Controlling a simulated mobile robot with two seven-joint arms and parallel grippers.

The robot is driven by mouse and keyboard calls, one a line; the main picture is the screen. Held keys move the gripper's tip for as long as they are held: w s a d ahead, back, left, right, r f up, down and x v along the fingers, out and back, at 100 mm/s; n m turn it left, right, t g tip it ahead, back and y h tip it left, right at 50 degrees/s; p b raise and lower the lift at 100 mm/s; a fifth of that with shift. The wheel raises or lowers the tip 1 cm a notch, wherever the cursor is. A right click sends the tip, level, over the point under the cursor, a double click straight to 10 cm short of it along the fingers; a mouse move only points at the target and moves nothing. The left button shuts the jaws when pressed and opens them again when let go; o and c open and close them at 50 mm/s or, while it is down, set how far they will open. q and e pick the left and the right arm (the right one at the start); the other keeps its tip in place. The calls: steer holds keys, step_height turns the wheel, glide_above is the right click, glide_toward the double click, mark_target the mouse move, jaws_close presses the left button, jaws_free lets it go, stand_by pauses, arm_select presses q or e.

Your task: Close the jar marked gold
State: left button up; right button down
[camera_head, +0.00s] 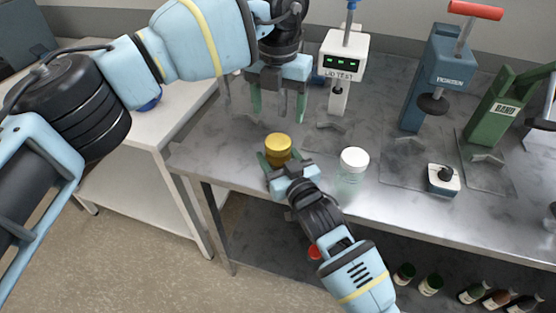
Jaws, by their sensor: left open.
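The jar with the gold lid (278,144) stands upright near the front edge of the steel table, left of the middle. Its body is mostly hidden by my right gripper (281,160), whose fingers are on either side of it. I cannot tell whether they press on the jar. The gold lid sits on top of the jar; how tight it is does not show. My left gripper (279,103) is open and empty, with its green fingers pointing down, behind and above the gold-lidded jar.
A clear jar with a white lid (354,158) stands to the right. Behind are a white lid tester (342,62), a blue press (434,75) and a green device (495,112). A small white-and-blue device (443,179) sits at right.

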mark_target(278, 141)
arm_select(q)
steer(key=n, duration=0.4)
steer(key=shift+n, duration=0.4)
steer(key=n, duration=0.4)
steer(key=shift+n, duration=0.3)
steer(key=shift+f, duration=0.1)
steer(key=shift+f, duration=3.95)
steer(key=c, duration=1)
steer(key=o, duration=1.1)
